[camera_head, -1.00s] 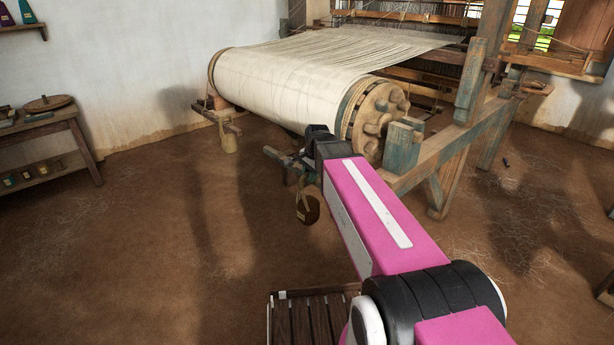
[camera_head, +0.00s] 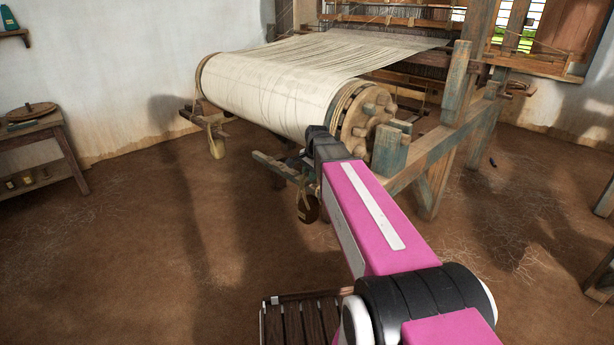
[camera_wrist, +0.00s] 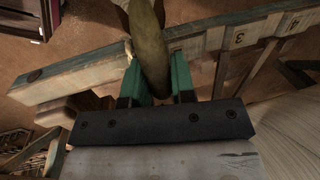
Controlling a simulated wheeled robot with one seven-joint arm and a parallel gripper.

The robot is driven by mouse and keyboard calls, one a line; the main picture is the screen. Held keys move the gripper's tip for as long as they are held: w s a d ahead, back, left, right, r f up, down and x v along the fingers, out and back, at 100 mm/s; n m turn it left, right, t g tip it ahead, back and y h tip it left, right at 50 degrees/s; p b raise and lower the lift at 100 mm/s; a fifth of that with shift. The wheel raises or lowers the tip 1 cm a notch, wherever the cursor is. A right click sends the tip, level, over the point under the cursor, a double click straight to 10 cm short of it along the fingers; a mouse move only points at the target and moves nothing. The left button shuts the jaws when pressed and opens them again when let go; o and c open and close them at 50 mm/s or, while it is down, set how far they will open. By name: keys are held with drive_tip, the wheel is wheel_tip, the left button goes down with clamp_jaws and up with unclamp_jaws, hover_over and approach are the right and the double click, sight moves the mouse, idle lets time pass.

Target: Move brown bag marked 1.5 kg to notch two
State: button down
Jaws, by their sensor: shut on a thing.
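My gripper (camera_wrist: 158,72) has green fingers and is shut on a brownish-olive bag (camera_wrist: 150,32), seen from above in the wrist view. The bag is beside or over a wooden notched beam (camera_wrist: 75,75); I cannot tell whether it touches. A mark like "3" is on the beam to the right, with another unclear mark beyond it. In the head view, a round brown shape, apparently the bag (camera_head: 307,208), hangs below the end of my arm near the beam (camera_head: 275,165). The bag's weight mark is unreadable. The gripper is hidden in the head view.
The loom's warp roller (camera_head: 270,95) and its wooden frame (camera_head: 440,155) stand just beyond my arm. A pale bag (camera_head: 216,149) hangs at the roller's far left end. A slatted crate (camera_head: 310,322) is low in front. The earth floor at left is clear.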

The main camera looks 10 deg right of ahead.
drive_tip(key=shift+w+d, duration=0.55)
drive_tip(key=shift+d, duration=0.2)
drive_tip(key=shift+w+d, duration=0.5)
drive_tip(key=shift+d, duration=0.25)
drive_tip(key=shift+f, duration=1.1)
drive_tip(key=shift+f, duration=0.35)
drive_tip(key=c, duration=0.9)
unclamp_jaws()
drive_tip(key=shift+o, duration=0.2)
